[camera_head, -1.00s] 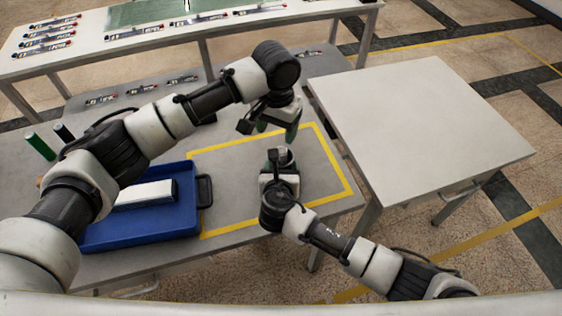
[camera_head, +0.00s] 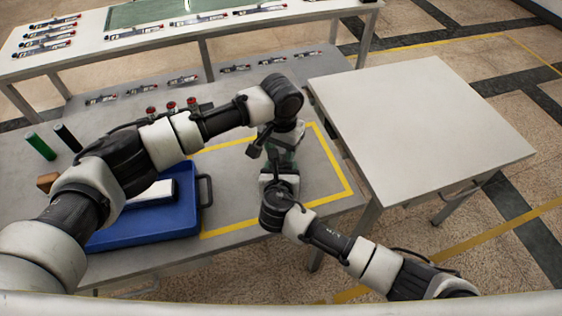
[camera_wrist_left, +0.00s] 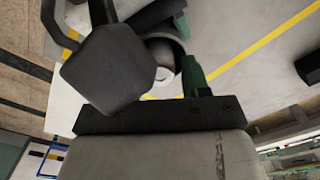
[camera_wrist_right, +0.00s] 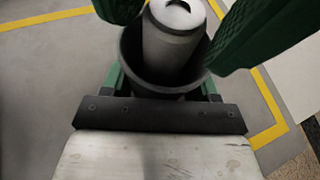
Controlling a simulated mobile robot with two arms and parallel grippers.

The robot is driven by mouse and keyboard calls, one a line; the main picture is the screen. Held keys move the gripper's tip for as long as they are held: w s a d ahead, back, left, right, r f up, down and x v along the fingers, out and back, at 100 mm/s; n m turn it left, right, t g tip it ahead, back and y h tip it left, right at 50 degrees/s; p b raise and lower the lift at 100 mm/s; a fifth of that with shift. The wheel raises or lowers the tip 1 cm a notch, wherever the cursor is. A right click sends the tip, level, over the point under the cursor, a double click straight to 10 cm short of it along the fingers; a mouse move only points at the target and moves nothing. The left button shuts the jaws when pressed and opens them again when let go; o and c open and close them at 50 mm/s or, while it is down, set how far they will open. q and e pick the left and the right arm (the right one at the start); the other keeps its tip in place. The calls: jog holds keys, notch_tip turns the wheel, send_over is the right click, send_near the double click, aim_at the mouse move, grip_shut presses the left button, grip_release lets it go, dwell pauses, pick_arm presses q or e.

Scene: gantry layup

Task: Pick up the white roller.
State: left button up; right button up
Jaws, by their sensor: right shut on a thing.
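The white roller (camera_wrist_right: 176,22) is a pale cylinder standing inside a dark round cup (camera_wrist_right: 150,88) in the right wrist view. Part of the roller also shows in the left wrist view (camera_wrist_left: 165,75). My right gripper (camera_head: 280,172) is shut on the cup, with its green fingers on either side. My left gripper (camera_head: 281,150) is directly above the cup. Its two green fingers are apart, one on each side of the roller's upper end in the right wrist view, and I see no clear contact. In the head view the grippers hide the roller.
Several red-capped items (camera_head: 172,107) stand further back. The white table (camera_head: 425,130) at right is clear.

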pick_arm(q)
grip_shut()
notch_tip(320, 180, up, 18)
dwell(0.6)
pick_arm(e)
jog(key=o, duration=1)
